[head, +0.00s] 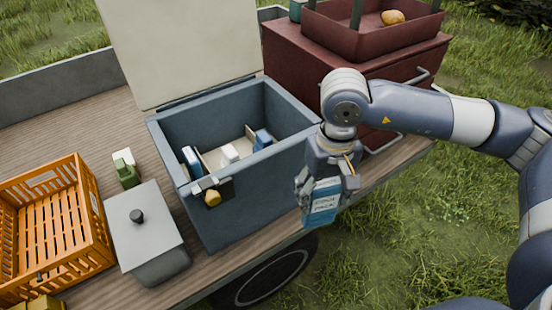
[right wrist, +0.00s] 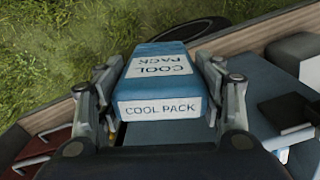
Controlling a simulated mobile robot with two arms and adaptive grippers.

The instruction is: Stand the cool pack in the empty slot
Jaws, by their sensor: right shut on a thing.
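My right gripper (head: 328,185) is shut on a blue and white cool pack (head: 321,208), marked COOL PACK. It holds the pack in front of the cool box's right front corner, beyond the wagon's edge. In the right wrist view the pack (right wrist: 160,85) sits between both fingers of the gripper (right wrist: 163,95). The blue-grey cool box (head: 222,215) stands with its lid (head: 185,45) open. Inside are a blue and white pack (head: 192,160) at the left, a blue one (head: 262,140) at the right and a white item (head: 229,153) between. The floor is partly hidden. My left gripper is not in view.
An orange crate (head: 78,205) and a grey lidded container (head: 145,235) stand left of the cool box, with a small green object (head: 126,172) behind. A dark red cabinet (head: 290,60) stands at the right, carrying a tray (head: 330,38) with a pear (head: 392,17). Grass lies beyond the wagon.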

